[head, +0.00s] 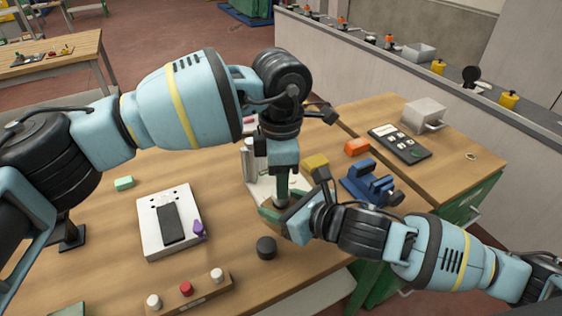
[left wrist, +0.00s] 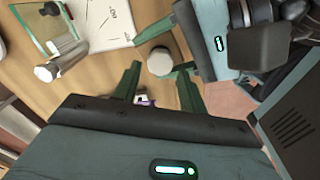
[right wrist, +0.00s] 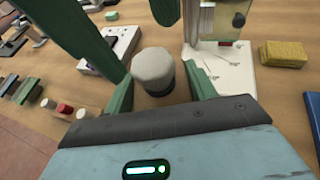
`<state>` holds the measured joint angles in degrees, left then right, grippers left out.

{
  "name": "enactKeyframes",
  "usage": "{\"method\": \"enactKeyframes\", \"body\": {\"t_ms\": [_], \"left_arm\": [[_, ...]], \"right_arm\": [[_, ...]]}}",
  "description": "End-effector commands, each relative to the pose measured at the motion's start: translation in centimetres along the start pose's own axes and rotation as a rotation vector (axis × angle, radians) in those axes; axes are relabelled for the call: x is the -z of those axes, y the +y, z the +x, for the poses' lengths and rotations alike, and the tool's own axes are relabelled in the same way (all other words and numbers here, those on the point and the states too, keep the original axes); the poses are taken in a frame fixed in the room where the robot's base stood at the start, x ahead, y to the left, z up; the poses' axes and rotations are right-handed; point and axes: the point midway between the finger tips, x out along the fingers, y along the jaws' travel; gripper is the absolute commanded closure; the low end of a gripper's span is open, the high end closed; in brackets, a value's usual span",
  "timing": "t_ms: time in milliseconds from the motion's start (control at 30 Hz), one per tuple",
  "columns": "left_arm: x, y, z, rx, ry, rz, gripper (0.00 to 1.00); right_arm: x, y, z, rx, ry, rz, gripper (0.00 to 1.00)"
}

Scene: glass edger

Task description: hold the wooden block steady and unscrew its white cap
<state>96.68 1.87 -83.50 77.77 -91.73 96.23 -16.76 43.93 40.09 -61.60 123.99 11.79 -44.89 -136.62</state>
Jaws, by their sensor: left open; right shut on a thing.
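My right gripper (head: 281,205) is shut on a small round piece with a pale grey-white top and a dark lower part. This round piece (right wrist: 154,70) sits between the green fingers in the right wrist view and shows beside them in the left wrist view (left wrist: 160,61). My left gripper (left wrist: 160,88) is open and empty, pointing down just above the right gripper. A wooden block (head: 191,296) lies at the table's front left, with white caps (head: 217,274) at both ends and a red one (head: 186,289) between. Neither gripper touches this block. I cannot tell what the held piece belongs to.
A white panel (head: 154,217) with a dark pad and purple clip lies left of the grippers. A yellow block (head: 314,162), blue stand (head: 370,186) and orange block (head: 357,147) lie right.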

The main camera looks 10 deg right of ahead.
Motion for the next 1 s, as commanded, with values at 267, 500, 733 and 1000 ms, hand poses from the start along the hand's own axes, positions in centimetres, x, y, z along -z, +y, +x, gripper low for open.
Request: {"method": "enactKeyframes", "body": {"t_ms": [267, 500, 733, 1000], "left_arm": [[0.0, 0.0, 3.3, 0.001, 0.000, 0.000, 0.58], [0.0, 0.0, 4.1, -0.001, 0.000, 0.000, 0.58], [0.0, 0.0, 4.1, -0.001, 0.000, 0.000, 0.65], [0.0, 0.0, 4.1, -0.001, 0.000, -0.002, 0.94]], "right_arm": [[-0.1, 0.0, 0.0, 0.000, -0.002, -0.001, 1.00], [-0.1, 0.0, 0.0, 0.000, -0.002, -0.001, 1.00], [-0.1, 0.0, 0.0, 0.000, -0.002, -0.001, 1.00], [-0.1, 0.0, 0.0, 0.000, -0.002, -0.001, 1.00]]}}
